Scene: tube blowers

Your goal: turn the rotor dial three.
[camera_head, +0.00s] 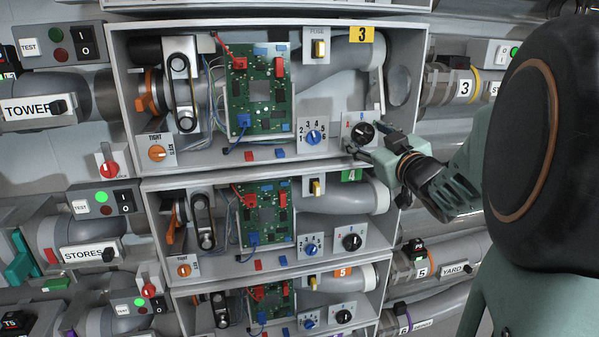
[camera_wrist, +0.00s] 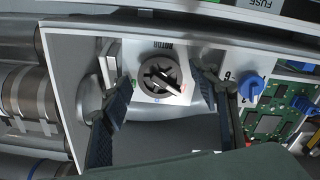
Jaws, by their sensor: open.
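The rotor dial of unit three is a black round knob (camera_head: 362,133) on a white plate at the lower right of the open box marked with a yellow 3 (camera_head: 361,35). In the wrist view the dial (camera_wrist: 158,76) sits under the word ROTOR, with a white pointer slanting to the lower right, near a red mark. Green and blue marks show around it. My gripper (camera_head: 370,146) is at the box's lower right corner. In the wrist view its fingers (camera_wrist: 163,95) are open, one on each side of the dial, with visible gaps and nothing held.
Left of the dial is a blue numbered selector (camera_head: 314,137), with a green circuit board (camera_head: 258,92) beyond it. The box's side wall (camera_head: 412,90) and bottom ledge are close to my gripper. Similar boxes marked 4 (camera_head: 351,175) and 5 (camera_head: 343,272) sit below.

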